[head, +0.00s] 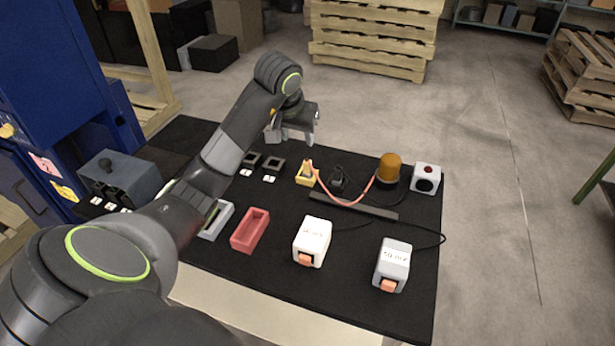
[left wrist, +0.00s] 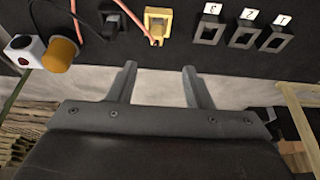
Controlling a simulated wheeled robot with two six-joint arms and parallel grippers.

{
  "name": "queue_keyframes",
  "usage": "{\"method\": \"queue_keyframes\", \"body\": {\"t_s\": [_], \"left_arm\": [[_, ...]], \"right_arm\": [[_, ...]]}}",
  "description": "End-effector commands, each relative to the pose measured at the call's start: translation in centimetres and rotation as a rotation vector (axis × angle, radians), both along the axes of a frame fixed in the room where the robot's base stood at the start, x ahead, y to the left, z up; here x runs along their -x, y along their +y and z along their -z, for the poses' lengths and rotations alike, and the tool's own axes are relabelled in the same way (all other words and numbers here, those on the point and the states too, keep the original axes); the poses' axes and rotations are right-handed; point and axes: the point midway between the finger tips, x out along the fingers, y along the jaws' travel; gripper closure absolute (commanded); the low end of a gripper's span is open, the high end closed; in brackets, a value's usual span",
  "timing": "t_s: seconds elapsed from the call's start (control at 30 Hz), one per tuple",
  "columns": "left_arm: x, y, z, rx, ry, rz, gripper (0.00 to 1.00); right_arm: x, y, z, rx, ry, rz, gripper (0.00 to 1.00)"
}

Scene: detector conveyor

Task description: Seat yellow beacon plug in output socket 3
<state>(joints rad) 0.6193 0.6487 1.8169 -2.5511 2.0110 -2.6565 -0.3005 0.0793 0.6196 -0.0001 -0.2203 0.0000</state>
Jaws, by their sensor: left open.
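A yellow square piece (head: 306,174) with an orange-pink cable running to it sits at the far edge of the black mat; it also shows in the left wrist view (left wrist: 157,24). Whether it is the plug alone or a plug in a yellow holder is unclear. The amber beacon (head: 389,167) stands to its right. Black square sockets (head: 273,164) with white number labels lie to its left; three show in the left wrist view (left wrist: 243,38). My left gripper (head: 291,137) is open and empty, beyond the mat's far edge near the yellow piece.
A black plug (head: 338,178) with a dark cable is beside the yellow piece. A white box with a red button (head: 427,177), a dark bar (head: 353,207), two white boxes (head: 312,238) with orange parts, a red tray (head: 250,231) and a grey tray (head: 222,222) occupy the mat.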

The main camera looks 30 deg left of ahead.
Motion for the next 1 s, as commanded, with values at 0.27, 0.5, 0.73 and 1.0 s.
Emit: {"method": "queue_keyframes", "body": {"t_s": [0.27, 0.5, 0.73, 1.0], "left_arm": [[-1.0, 0.2, 3.0, 0.001, -0.001, 0.0, 0.55], [-2.2, 0.5, 6.0, 0.003, 0.002, -0.001, 0.55], [-3.2, 0.7, 7.8, 0.002, 0.001, -0.001, 0.55], [-4.5, 0.4, 10.5, 0.005, 0.004, -0.001, 0.55]], "right_arm": [[0.0, -0.1, 3.7, 0.002, 0.0, -0.001, 0.65], [0.0, -0.2, 5.9, 0.002, 0.005, 0.0, 0.65], [-0.4, -0.2, 5.1, 0.002, -0.005, -0.001, 0.65], [0.1, -0.1, 4.3, 0.002, 0.001, -0.001, 0.65]]}}
